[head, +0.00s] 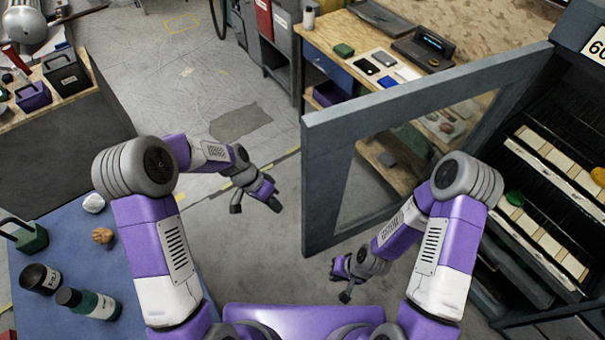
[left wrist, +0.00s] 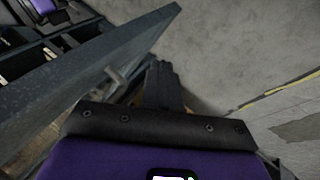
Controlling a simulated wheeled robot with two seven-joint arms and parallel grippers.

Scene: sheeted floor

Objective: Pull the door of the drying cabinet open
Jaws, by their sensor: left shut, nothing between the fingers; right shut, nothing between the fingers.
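The drying cabinet (head: 548,215) stands at the right with racks inside. Its grey-framed door (head: 318,190) with a clear pane stands wide open, swung out from the cabinet toward the middle. My right gripper (head: 343,284) is shut and empty, low on the near side of the door.
A wooden workbench (head: 330,35) with trays and small items stands behind the door. A blue-topped table (head: 60,245) with bottles is at the left, and another bench (head: 70,130) stands behind it. The grey floor (head: 255,165) left of the door is clear.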

